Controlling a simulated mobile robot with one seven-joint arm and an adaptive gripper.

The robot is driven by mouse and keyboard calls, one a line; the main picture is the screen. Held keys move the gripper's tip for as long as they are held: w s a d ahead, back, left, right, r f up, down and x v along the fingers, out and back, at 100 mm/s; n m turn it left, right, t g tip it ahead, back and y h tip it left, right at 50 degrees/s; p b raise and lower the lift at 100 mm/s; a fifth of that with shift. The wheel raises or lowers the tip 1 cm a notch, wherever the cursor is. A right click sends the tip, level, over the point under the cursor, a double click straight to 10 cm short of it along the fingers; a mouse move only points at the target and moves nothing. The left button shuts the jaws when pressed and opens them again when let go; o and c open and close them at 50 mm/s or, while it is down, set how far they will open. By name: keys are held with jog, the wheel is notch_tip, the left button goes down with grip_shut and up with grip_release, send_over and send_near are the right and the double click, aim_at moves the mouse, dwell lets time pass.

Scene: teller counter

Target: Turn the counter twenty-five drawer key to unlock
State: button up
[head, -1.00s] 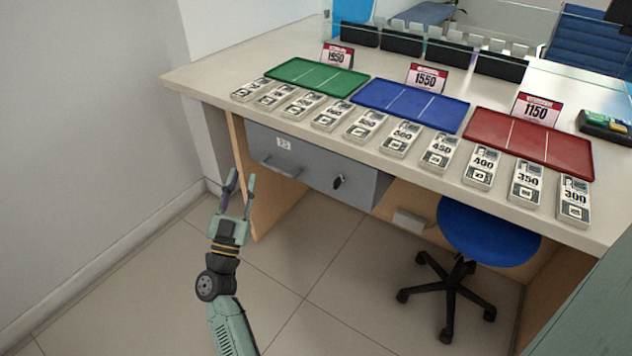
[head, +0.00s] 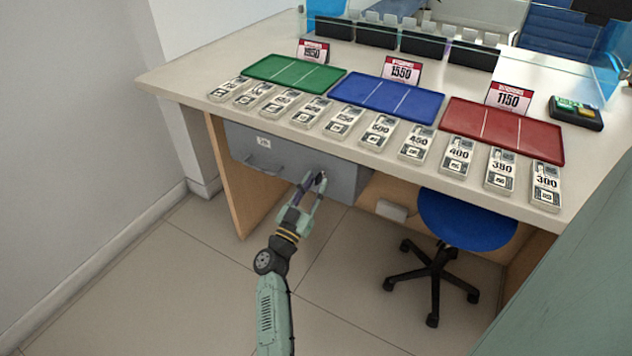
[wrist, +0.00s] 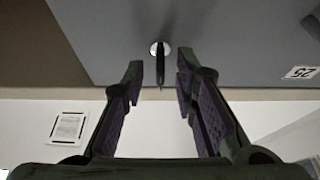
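The grey drawer (head: 250,150) hangs under the counter and looks closed. In the wrist view its front (wrist: 230,40) fills the top, with a label reading 25 (wrist: 301,72) at the right. The dark key (wrist: 160,65) sits in a round silver lock, its flat bow pointing out at me. My gripper (wrist: 162,82) is open, one finger on each side of the key, with a gap to each. In the head view my gripper (head: 313,180) is at the lock, and its fingers partly hide the key.
A bar handle (head: 262,163) is on the drawer's left part. A blue stool (head: 465,220) stands right of the drawer. Banknote bundles (head: 380,131) and green, blue and red trays (head: 503,131) lie on the counter above. The floor in front is clear.

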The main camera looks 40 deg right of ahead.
jog(key=shift+w+d+r, duration=0.2)
jog(key=shift+w+d, duration=0.05)
jog(key=shift+d, duration=0.2)
grip_shut()
dwell(0.3)
